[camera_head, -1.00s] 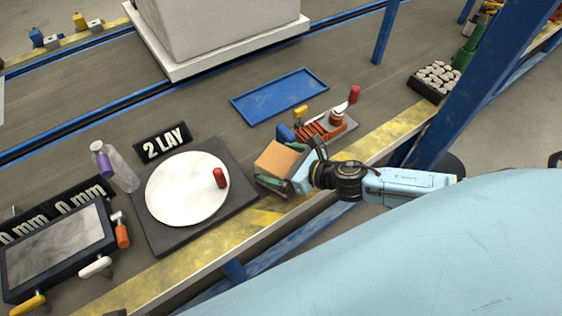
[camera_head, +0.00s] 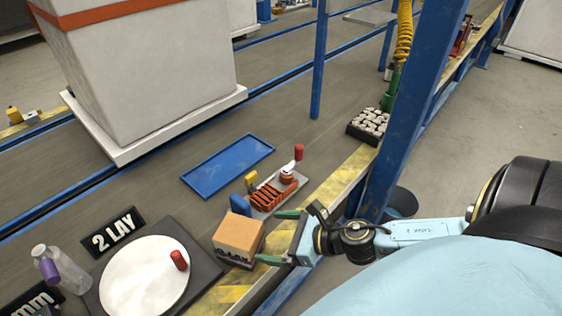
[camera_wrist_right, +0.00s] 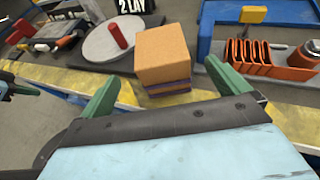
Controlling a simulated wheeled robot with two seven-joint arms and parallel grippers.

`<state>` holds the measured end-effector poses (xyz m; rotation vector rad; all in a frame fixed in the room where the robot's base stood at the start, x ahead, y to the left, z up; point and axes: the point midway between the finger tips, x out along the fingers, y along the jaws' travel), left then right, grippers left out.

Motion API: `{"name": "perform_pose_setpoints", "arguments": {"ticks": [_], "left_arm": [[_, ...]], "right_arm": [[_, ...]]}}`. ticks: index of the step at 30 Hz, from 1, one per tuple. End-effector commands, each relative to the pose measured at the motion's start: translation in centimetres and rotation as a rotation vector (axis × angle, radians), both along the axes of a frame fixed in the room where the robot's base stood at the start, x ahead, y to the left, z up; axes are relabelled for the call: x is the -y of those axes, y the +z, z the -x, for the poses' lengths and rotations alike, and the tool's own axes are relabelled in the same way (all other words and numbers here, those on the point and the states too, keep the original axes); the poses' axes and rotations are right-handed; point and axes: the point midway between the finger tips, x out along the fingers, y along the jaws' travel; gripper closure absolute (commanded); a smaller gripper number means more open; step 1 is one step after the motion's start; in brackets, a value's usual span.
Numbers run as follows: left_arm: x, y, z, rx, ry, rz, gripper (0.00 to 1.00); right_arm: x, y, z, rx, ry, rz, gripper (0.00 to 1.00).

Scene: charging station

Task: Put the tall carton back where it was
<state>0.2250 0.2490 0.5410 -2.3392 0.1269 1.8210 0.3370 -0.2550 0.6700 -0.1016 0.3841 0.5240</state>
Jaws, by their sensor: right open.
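The carton, an orange-brown box (camera_head: 240,234) with a dark band low on its side, stands upright on the near side of the work surface. It also shows in the right wrist view (camera_wrist_right: 162,54), just past the fingertips. My right gripper (camera_head: 273,237) is open and empty, to the right of the carton, its green fingers pointing toward it. In the right wrist view the fingers (camera_wrist_right: 165,88) are spread wide, with the carton between their lines. A green finger of my left gripper (camera_wrist_right: 22,89) shows at the left edge; its jaw state is unclear.
A white turntable disc (camera_head: 140,280) with a red cylinder (camera_head: 179,260) is left of the carton. A grey tool holder with orange slots (camera_head: 268,196) stands close behind it. An empty blue tray (camera_head: 228,166) lies farther back. A blue post (camera_head: 415,110) rises on the right.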

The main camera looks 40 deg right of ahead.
Motion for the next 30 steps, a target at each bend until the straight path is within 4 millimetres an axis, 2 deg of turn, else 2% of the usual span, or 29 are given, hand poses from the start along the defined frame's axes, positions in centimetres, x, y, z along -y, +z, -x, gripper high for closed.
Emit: {"name": "perform_pose_setpoints", "arguments": {"ticks": [7,11,14,16,20,24,28,29,30], "left_arm": [[0.0,-0.2,0.1,-0.001,0.000,0.000,1.00],[0.0,-0.2,0.1,0.000,-0.001,0.000,1.00],[0.0,-0.2,0.0,0.000,-0.001,0.000,1.00],[0.0,-0.2,0.0,0.000,-0.001,0.000,1.00],[-0.1,-0.2,0.0,0.000,-0.001,-0.001,1.00],[-0.1,-0.2,0.0,0.000,-0.001,-0.001,1.00],[-0.1,-0.1,-0.1,0.000,-0.001,-0.001,1.00],[-0.1,-0.1,-0.1,0.001,-0.001,-0.002,1.00],[-0.1,-0.1,-0.1,0.001,-0.001,-0.002,1.00]], "right_arm": [[0.6,0.5,0.8,-0.009,-0.024,-0.019,0.00],[1.6,0.3,-0.2,-0.087,-0.235,-0.208,0.00],[3.3,-0.7,-1.0,-0.207,-0.563,-0.513,0.00],[4.7,-2.2,-0.8,-0.308,-0.839,-0.782,0.00],[5.8,-6.1,1.5,-0.476,-1.363,-1.285,0.00],[4.2,-10.1,5.7,-0.601,-1.891,-1.729,0.00],[1.6,-12.2,9.0,-0.652,-2.270,-1.975,0.00],[1.1,-12.5,9.5,0.653,2.323,1.999,0.00],[0.5,-12.7,10.1,0.626,2.280,1.937,0.00]]}}
